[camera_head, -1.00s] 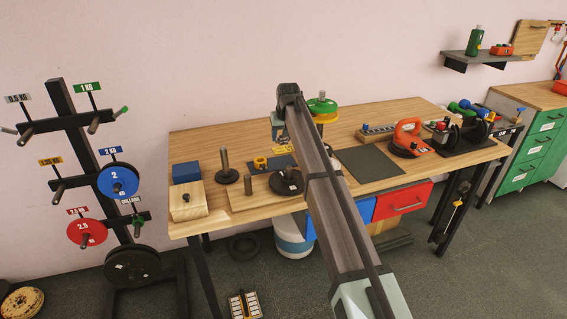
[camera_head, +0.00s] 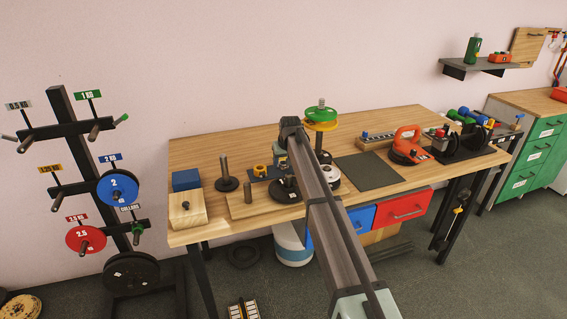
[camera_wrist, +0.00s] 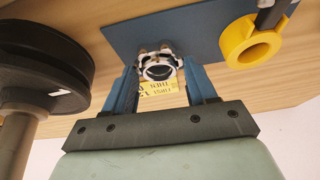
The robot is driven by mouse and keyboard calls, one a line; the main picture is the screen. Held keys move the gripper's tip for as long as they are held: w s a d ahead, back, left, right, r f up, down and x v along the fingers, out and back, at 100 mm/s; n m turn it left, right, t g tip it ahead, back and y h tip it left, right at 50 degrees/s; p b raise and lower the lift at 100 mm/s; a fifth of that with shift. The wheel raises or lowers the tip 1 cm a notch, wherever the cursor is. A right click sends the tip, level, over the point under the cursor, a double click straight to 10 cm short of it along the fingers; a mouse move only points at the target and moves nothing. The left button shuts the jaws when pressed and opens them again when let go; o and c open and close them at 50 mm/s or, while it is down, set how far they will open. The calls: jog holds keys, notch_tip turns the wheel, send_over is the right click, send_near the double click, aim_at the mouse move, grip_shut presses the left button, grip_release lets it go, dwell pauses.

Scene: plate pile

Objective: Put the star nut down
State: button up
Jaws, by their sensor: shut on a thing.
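In the wrist view my gripper (camera_wrist: 158,78) has its two blue fingers on either side of a small silvery ring-shaped piece with knobs, the star nut (camera_wrist: 158,68). It is shut on it. A yellow label (camera_wrist: 160,88) with dark print shows just behind the nut. A dark blue-grey mat (camera_wrist: 190,28) lies close beyond; I cannot tell whether the nut touches it. In the head view the mat (camera_head: 262,178) is partly hidden by plates and my arm, and the nut is hidden.
A yellow collar (camera_wrist: 250,42) stands on the mat, close to the right of the nut in the wrist view. Dark weight plates (camera_wrist: 40,65) on a post are at left. In the head view a green-and-yellow plate stack (camera_head: 320,120) stands behind my arm. A dark mat (camera_head: 368,170) lies clear.

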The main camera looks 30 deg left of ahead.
jog(key=shift+f, duration=0.35)
jog(key=shift+f, duration=0.1)
jog(key=o, duration=1.1)
jog(key=shift+c, duration=0.2)
jog(key=v, duration=1.2)
jog(key=shift+w+a+r, duration=0.1)
jog(key=shift+r, duration=0.15)
